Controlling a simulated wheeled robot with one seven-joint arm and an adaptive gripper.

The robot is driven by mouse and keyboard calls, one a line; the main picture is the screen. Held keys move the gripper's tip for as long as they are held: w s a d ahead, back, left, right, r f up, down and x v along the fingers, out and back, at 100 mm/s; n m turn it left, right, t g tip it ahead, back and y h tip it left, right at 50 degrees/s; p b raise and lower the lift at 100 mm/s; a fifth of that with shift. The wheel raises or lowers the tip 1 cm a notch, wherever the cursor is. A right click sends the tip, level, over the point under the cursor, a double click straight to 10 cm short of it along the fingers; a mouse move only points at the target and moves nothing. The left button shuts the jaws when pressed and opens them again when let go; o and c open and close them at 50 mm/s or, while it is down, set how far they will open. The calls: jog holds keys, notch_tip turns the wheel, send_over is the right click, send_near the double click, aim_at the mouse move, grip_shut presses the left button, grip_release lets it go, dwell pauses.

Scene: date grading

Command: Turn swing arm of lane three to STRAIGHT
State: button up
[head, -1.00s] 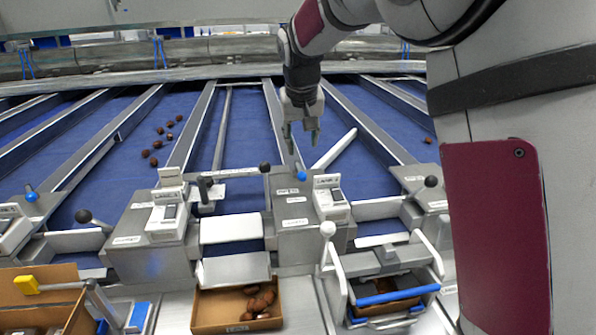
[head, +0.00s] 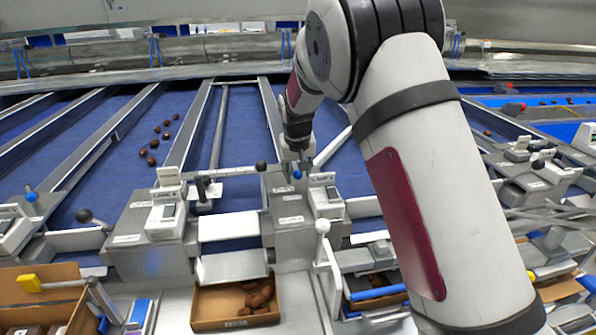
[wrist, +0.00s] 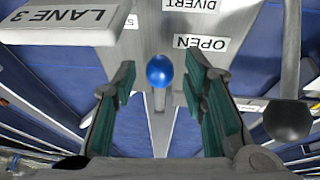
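The swing arm's blue ball knob (wrist: 159,71) stands on a short lever at lane three's housing; it also shows in the head view (head: 297,174). My gripper (wrist: 161,80) is open, with one green-padded finger on each side of the knob and gaps visible. In the head view my gripper (head: 296,160) is right above the knob. The LANE 3 sign (wrist: 62,25) is at the upper left of the wrist view. A DIVERT label (wrist: 190,4) lies beyond the knob. A pale bar (head: 333,147), apparently the swing arm, slants up and right across the blue lane.
A black ball knob (wrist: 288,121) is right of my gripper, near an OPEN label (wrist: 201,43). A cardboard box (head: 205,312) holds brown dates. Several dates lie on the lane to the left.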

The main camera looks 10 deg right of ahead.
grip_shut()
jog(key=shift+d, duration=0.15)
jog(key=shift+w+d+f+n+y+b, duration=0.15)
jog(key=shift+d+n+y+b, duration=0.35)
jog(key=shift+d+n+b, duration=0.55)
jog(key=shift+w+d+n+y+b, duration=0.2)
jog(key=shift+d+n+b, duration=0.2)
jog(key=shift+n, duration=0.2)
jog(key=shift+w+d+n+y+b, duration=0.1)
jog(key=shift+d+n+y+b, duration=0.2)
jog(key=shift+n, duration=0.25)
jog(key=shift+w+d+n+y+b, duration=0.35)
jog(key=shift+d+n, duration=0.25)
jog(key=shift+n, duration=0.3)
jog(key=shift+w+d+n+y+b, duration=0.25)
jog(key=shift+d+n, duration=0.3)
jog(key=shift+n, duration=0.35)
